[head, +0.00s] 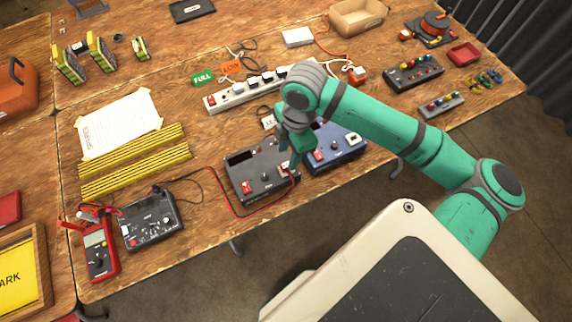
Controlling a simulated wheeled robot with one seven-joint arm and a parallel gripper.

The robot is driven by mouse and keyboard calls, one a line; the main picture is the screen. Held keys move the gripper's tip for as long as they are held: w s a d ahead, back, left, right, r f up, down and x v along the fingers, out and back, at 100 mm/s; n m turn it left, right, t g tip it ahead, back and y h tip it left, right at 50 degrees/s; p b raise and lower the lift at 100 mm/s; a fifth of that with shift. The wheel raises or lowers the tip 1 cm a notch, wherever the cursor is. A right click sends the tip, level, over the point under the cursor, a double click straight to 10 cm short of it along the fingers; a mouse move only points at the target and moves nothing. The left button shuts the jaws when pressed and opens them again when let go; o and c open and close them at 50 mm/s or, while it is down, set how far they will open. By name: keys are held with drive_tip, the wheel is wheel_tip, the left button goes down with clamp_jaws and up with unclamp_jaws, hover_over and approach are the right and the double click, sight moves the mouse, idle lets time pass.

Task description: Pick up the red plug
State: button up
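A small red-orange block that looks like a plug (358,75) lies by the right end of the white power strip (222,100), with cords near it. I cannot tell for sure that it is the red plug. My gripper (291,163) points down over the dark grey box (240,178), near its right side. The gripper is small and partly hidden by my arm, so its finger opening and anything between the fingers are unclear. A thin red lead (222,190) runs from near the left black box to the grey box, and its end near the gripper is hard to make out.
A blue box (345,143) stands right beside the grey box. A black control box (150,222) and a red multimeter (99,250) are at left. Loose cords lie around the power strip. A yellow-striped strip (135,165) and paper (120,122) lie at left.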

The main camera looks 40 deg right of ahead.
sight(286, 164)
drive_tip(key=f, duration=0.5)
drive_tip(key=shift+w+a, duration=0.1)
drive_tip(key=shift+a, duration=0.2)
drive_tip(key=shift+c, duration=0.3)
drive_tip(key=shift+r, duration=0.1)
clamp_jaws()
